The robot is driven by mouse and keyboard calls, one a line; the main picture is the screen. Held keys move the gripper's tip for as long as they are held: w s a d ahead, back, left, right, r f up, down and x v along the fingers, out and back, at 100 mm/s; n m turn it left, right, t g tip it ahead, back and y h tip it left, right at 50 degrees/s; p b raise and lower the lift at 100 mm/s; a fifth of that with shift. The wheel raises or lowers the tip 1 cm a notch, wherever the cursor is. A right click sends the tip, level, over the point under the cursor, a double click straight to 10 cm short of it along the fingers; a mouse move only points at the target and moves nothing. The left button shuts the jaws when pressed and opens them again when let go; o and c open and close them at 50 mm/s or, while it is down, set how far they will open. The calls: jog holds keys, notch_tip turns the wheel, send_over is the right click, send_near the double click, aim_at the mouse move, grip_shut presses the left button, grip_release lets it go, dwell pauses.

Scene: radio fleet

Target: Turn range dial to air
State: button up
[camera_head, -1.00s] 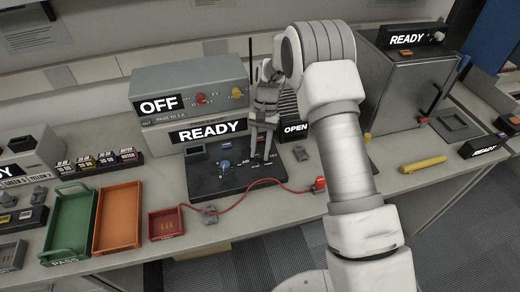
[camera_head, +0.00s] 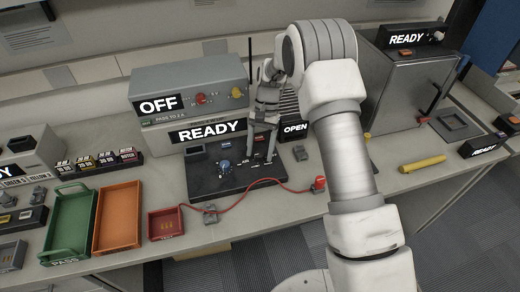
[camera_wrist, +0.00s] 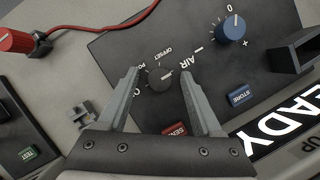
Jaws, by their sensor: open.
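The range dial (camera_wrist: 160,77) is a small round grey knob on a dark panel (camera_wrist: 120,55). Printed labels surround it; "AIR" and "OFFSET" can be read, others are partly covered by my fingers. The AIR label is to the right of the dial in the wrist view. My gripper (camera_wrist: 159,73) is open, with one finger on each side of the dial; I cannot tell whether they touch it. I cannot clearly make out where the dial points. In the head view my gripper (camera_head: 261,156) is over the right part of the panel (camera_head: 205,182), and the dial is not clear there.
A red cable (camera_head: 260,181) runs along the panel's front. Green (camera_head: 70,225) and orange (camera_head: 118,218) trays stand left.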

jog(key=p+v, duration=0.1)
jog(key=v, duration=1.6)
jog(key=shift+r, duration=0.25)
jog(key=shift+s+d, duration=0.1)
